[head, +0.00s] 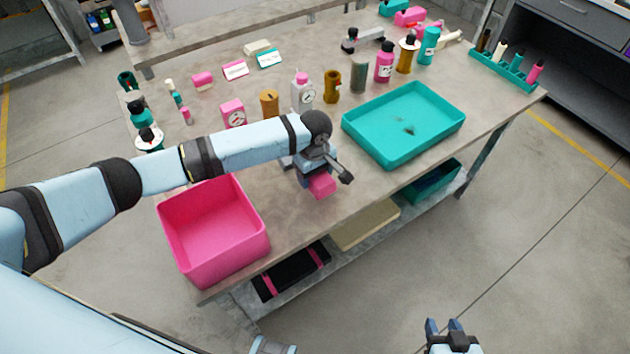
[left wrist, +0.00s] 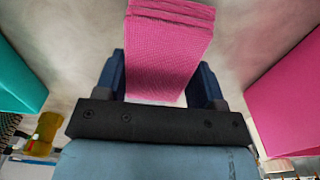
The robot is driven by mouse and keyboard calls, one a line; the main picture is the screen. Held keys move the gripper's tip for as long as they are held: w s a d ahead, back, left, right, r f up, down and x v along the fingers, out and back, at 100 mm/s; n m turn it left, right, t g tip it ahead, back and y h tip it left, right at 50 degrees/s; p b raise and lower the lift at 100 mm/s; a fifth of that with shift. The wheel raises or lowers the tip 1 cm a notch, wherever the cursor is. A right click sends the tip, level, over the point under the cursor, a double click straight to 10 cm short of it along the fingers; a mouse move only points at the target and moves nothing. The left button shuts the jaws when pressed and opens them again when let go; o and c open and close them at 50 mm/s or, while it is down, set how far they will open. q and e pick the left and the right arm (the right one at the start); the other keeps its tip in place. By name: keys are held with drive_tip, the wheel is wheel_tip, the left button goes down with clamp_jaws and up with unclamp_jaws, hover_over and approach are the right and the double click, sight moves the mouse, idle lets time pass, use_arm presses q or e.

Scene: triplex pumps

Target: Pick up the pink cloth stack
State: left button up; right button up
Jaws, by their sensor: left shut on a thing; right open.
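The pink cloth stack (head: 321,187) is at the front part of the workbench, between the pink bin and the teal tray. My left gripper (head: 318,174) is over it and shut on it. In the left wrist view the layered pink cloth stack (left wrist: 170,45) sits between the two blue fingers of my left gripper (left wrist: 165,80). I cannot tell whether the stack touches the bench top. My right gripper (head: 447,328) is open and empty, low over the floor at the bottom of the head view, away from the bench.
A pink bin (head: 262,240) stands at the bench's front left corner. A teal tray (head: 358,138) with dark marks inside lies to the right. Bottles, gauges and small boxes stand behind. A teal rack (head: 505,75) stands at the right end. The lower shelf holds trays.

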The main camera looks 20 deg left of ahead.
use_arm(q)
wheel_tip(320, 180, up, 16)
drive_tip(key=shift+f, duration=0.15)
drive_tip(key=shift+o, duration=1.3)
drive_tip(key=shift+c, duration=0.7)
drive_tip(key=shift+d+f, duration=0.1)
